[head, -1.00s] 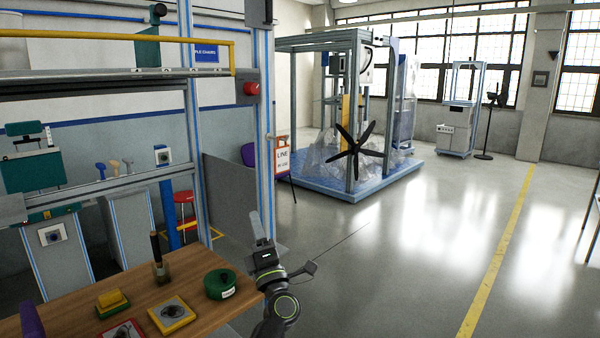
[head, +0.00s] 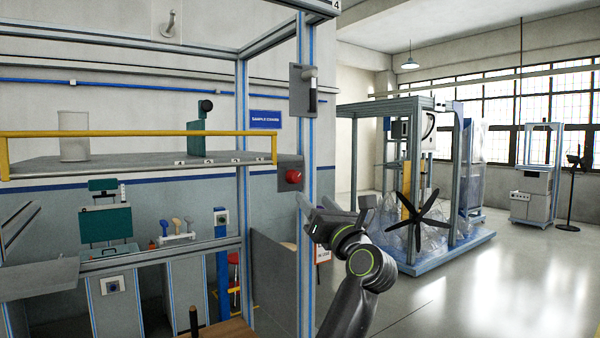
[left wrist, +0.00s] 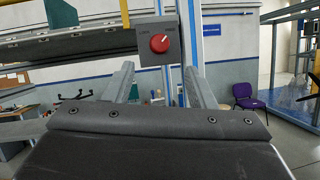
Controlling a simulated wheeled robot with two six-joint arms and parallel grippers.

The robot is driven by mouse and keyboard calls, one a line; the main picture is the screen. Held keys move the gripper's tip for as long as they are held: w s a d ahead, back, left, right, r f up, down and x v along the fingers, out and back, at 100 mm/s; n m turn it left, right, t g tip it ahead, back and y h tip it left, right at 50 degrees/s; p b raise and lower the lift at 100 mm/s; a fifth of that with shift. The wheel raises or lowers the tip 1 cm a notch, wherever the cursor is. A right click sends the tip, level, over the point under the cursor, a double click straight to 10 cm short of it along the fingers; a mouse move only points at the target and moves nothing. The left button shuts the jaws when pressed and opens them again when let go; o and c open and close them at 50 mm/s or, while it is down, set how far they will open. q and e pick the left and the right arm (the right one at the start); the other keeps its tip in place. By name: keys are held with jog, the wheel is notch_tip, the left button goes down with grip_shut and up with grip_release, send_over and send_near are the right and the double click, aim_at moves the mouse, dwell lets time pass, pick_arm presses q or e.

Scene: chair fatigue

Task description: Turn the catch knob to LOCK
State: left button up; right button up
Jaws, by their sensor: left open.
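The catch knob is a round red knob (head: 293,176) on a grey box (head: 284,190) fixed to the upright post. In the left wrist view the knob (left wrist: 160,43) lies straight ahead, with small lettering on either side; the left label seems to read LOCK. Its pale mark points up and right, toward the right-hand label. My left gripper (head: 312,203) is in front of and just below the knob in the head view. In the left wrist view its open fingers (left wrist: 159,72) are spread below the box, empty and apart from the knob. My right gripper is out of view.
The blue-striped post (head: 308,130) carries another grey latch box (head: 303,90) higher up. A yellow rail (head: 140,133) edges the shelf left of the knob. A grey panel (head: 275,280) stands below. Open floor lies to the right.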

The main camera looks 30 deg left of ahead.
aim_at(297, 178)
pick_arm(q)
jog(key=p+x, duration=0.4)
jog(key=x, duration=0.5)
jog(key=shift+r, duration=0.1)
jog(key=shift+w+a, duration=0.2)
jog(key=shift+a, duration=0.1)
